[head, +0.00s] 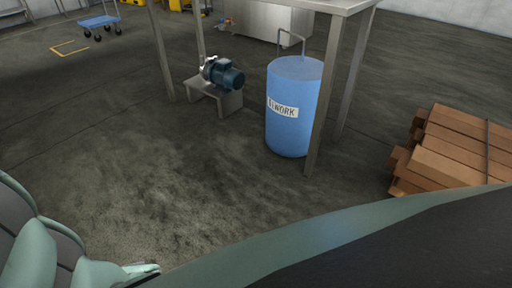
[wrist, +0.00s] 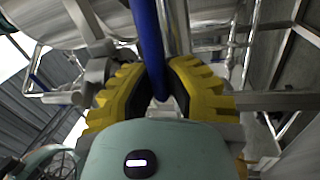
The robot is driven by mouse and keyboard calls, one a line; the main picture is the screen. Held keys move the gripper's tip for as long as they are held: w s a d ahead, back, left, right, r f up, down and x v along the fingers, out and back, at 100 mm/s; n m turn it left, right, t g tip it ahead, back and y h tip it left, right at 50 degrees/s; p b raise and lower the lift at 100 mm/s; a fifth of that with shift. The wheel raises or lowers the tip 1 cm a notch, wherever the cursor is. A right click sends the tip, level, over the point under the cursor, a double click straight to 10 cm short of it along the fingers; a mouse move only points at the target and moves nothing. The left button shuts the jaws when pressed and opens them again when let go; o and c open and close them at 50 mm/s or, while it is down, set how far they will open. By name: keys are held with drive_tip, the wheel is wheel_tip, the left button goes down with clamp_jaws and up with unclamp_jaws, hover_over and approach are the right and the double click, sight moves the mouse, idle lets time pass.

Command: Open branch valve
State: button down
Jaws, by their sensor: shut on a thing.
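In the wrist view, my gripper (wrist: 160,88) has two yellow ribbed fingers. They are closed on a long blue bar (wrist: 148,45), which looks like a valve lever. The valve body cannot be made out. The head view shows neither the gripper nor the valve.
In the wrist view, steel pipes (wrist: 232,45) and a large rounded metal vessel (wrist: 40,18) crowd around my gripper. In the head view, a blue drum (head: 292,125), a pump (head: 223,74) on a stand and stacked timber (head: 455,150) stand on the floor. Open floor lies left of centre.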

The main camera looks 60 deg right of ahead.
drive_tip(key=shift+w, duration=0.1)
drive_tip(key=c, duration=0.9)
unclamp_jaws()
drive_tip(key=shift+d, duration=0.1)
drive_tip(key=shift+c, duration=0.2)
drive_tip(key=v, duration=1.2)
drive_tip(key=shift+r, duration=0.1)
